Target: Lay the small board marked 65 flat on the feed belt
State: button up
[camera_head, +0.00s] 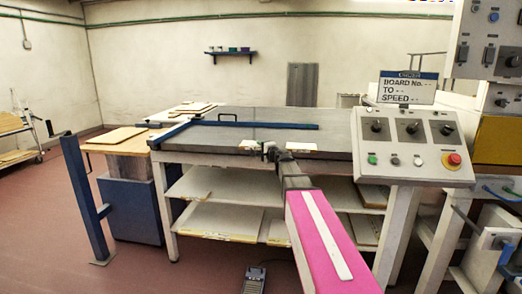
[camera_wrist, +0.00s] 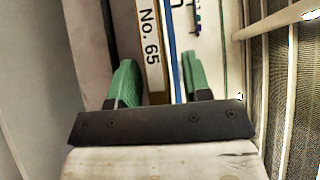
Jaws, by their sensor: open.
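In the wrist view, a label reading No. 65 (camera_wrist: 151,45) shows on a narrow edge between my fingers; most of the board it marks is out of that view. My gripper (camera_wrist: 157,65) has two green fingers, spread apart on either side of the label. I cannot tell whether either finger touches the board. In the head view my gripper (camera_head: 272,150) is at the front edge of the dark-topped table, and the number 65 is not readable. I cannot clearly identify the feed belt in either view.
The dark table (camera_head: 215,138) carries a blue bar (camera_head: 255,125). Boards lie on shelves (camera_head: 228,187) beneath it. A control panel (camera_head: 415,145) with a red button (camera_head: 454,159) stands right. A blue post (camera_head: 83,195) stands left. A dark woven surface (camera_wrist: 298,100) shows in the wrist view.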

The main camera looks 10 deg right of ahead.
jog(key=v, duration=1.2)
jog(key=s+a+f+n+g, duration=0.3)
jog(key=s+f, duration=0.1)
jog(key=f, duration=0.3)
jog(key=s+a+f+n+g, duration=0.3)
jog(key=s+f+g, duration=0.1)
jog(key=f, duration=0.4)
jog(key=s+a+f+n+g, duration=0.3)
jog(key=s+f, duration=0.1)
jog(key=f, duration=0.3)
jog(key=s+d+f+n+g+h, duration=0.4)
jog(key=s+f+g+h, duration=0.2)
jog(key=s+f, duration=0.5)
jog(key=s+h, duration=0.1)
jog(key=s, duration=0.2)
jog(key=shift+s+f, duration=0.2)
jog(key=shift+f, duration=0.2)
jog(key=shift+d, duration=0.1)
